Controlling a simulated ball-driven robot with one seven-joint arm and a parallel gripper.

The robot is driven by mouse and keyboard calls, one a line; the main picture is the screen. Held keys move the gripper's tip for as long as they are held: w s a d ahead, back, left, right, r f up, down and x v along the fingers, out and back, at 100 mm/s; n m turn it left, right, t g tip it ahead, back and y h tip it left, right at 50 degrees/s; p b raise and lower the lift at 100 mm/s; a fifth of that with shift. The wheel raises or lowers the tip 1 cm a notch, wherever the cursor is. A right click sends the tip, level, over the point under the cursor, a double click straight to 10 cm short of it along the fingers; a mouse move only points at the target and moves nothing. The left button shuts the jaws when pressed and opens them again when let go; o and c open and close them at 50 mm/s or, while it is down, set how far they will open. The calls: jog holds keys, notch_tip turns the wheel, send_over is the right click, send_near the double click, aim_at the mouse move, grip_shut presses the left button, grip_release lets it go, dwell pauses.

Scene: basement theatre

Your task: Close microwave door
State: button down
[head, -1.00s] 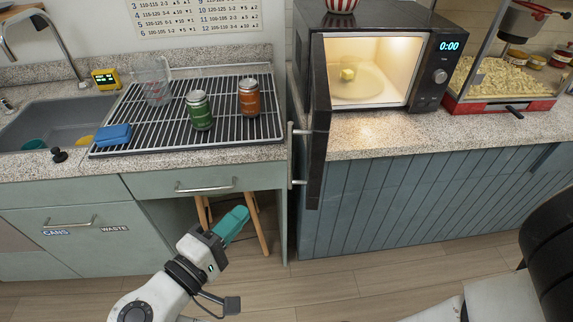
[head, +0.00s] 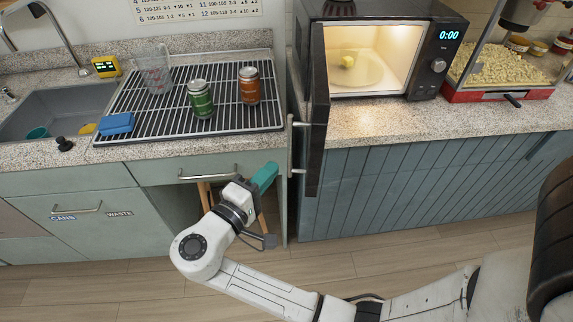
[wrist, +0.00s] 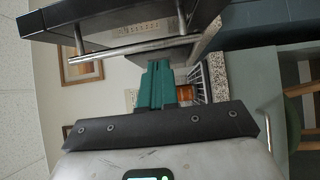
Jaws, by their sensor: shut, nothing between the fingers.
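The microwave (head: 455,22) stands on the right counter with its lit interior showing. Its dark door (head: 318,110) is open and swung out toward me past the counter edge, with a metal bar handle (head: 291,145) on its left face. A small yellow item (head: 348,62) rests on the plate inside. My gripper (head: 265,176) has teal fingers, is shut and empty, and is just left of and below the door handle, apart from it in the head view. In the wrist view the teal fingers (wrist: 157,85) point toward the handle bar (wrist: 125,47), close to it; contact cannot be told.
A popcorn machine (head: 500,92) stands right of the microwave. A stool (head: 205,195) is under the left counter.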

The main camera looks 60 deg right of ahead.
aim_at(292, 171)
jog(key=shift+s+d+p, duration=0.65)
jog(key=shift+s+d, duration=0.8)
jog(key=shift+s, duration=0.05)
jog(key=shift+r, duration=0.1)
jog(key=shift+s+d, duration=0.3)
jog(key=shift+s, duration=0.2)
